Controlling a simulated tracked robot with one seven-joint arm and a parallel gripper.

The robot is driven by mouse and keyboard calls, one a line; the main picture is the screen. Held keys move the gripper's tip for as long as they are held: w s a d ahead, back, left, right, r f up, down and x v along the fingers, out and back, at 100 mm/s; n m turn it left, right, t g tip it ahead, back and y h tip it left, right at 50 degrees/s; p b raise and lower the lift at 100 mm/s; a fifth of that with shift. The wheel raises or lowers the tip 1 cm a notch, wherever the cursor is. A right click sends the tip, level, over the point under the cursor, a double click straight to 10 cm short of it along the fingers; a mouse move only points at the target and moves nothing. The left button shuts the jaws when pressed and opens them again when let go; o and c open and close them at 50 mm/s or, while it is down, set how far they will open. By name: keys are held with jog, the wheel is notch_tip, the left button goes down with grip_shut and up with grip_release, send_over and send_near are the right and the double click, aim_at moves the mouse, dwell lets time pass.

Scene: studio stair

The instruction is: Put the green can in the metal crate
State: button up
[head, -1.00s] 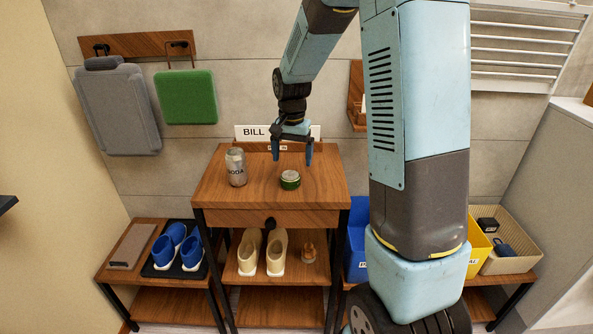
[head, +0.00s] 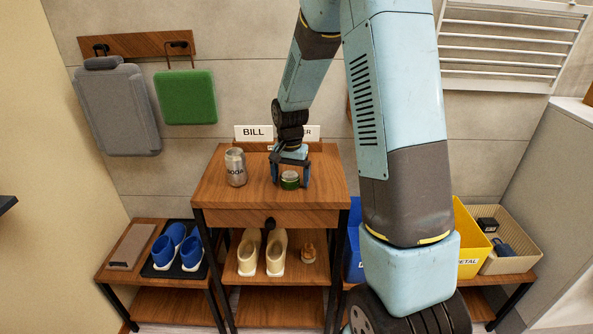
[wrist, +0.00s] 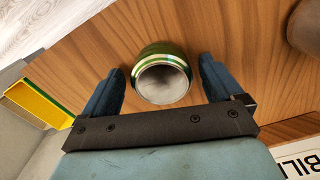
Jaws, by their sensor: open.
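The green can (head: 290,181) is short, with a silver top, and stands upright on the wooden cabinet's top. My gripper (head: 290,182) is low over the cabinet with its fingers open, one on each side of the can. In the wrist view, the can (wrist: 163,72) sits between the two blue fingertips of my gripper (wrist: 158,78), with a gap on both sides. No crate of plain metal shows. A yellow crate (head: 468,262) at the right has a label reading "ETAL", its first part hidden by my arm.
Sign holders stand behind. A blue bin (head: 355,245) and a beige bin (head: 512,262) flank the yellow crate. Shoes sit on lower shelves.

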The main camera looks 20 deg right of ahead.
jog(key=shift+c, duration=0.3)
jog(key=c, duration=1.1)
jog(key=shift+r, duration=0.1)
